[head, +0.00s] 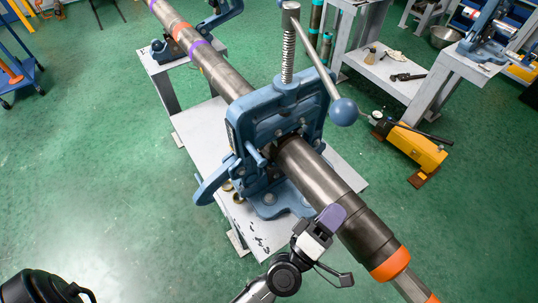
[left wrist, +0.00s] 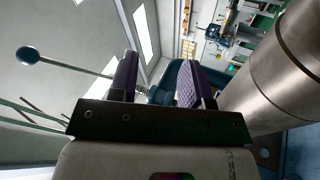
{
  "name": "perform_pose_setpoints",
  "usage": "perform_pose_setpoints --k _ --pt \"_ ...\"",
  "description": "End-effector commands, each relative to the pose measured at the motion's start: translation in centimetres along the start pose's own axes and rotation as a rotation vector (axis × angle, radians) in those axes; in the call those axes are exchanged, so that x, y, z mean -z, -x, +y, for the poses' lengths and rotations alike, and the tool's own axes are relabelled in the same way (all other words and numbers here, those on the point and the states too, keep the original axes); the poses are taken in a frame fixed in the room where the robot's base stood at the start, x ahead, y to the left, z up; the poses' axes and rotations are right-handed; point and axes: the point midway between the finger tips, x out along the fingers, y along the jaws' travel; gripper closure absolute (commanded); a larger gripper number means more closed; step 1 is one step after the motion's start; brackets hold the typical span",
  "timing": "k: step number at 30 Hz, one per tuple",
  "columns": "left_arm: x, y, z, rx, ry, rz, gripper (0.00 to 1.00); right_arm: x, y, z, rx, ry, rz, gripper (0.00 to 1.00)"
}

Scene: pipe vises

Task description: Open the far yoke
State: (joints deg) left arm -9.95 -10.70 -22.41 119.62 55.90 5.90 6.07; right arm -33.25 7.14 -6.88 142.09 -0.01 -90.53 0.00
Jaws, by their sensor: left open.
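A long steel pipe (head: 230,80) runs from the far upper left to the lower right. A blue vise yoke (head: 275,115) stands upright around it, with a screw, a bar ending in a blue ball (head: 343,112), and a blue lever (head: 214,182) at its left side. Farther along the pipe is another blue vise (head: 165,52), cut by the top edge; I cannot tell whether its yoke is open. My left gripper (head: 330,232), with purple pads, is beside the pipe's near end, open and empty. In the left wrist view its fingers (left wrist: 157,78) are apart, with the pipe (left wrist: 275,75) at right.
The nearer vise stands on a grey metal stand (head: 205,125). To the right are a bench (head: 385,68) with small tools, another blue vise (head: 488,40) and a yellow tool (head: 415,147) on the floor.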

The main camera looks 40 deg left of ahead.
Motion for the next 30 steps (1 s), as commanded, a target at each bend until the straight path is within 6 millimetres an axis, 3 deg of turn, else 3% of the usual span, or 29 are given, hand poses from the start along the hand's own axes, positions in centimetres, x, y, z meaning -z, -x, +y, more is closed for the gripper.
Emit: perform_pose_setpoints --k 3,9,15,22,30 --pt "3.7 0.7 -1.1 0.014 0.123 0.262 0.56 0.0 0.0 0.0 0.0 0.0 0.0 0.6" --pt "9.1 3.7 -3.0 0.041 0.261 0.661 0.56 0.0 0.0 0.0 0.0 0.0 0.0 0.6" --pt "11.9 6.6 -3.8 0.041 0.311 0.922 0.56 0.1 0.0 -0.1 0.003 -0.004 0.001 0.6" --pt "13.3 7.9 -3.9 0.023 0.32 1.033 0.56 0.1 0.0 -0.3 0.007 -0.009 0.002 0.6" --pt "16.6 5.8 -4.4 0.014 0.328 1.031 0.56 0.1 0.1 -0.2 0.006 -0.008 0.002 0.6"
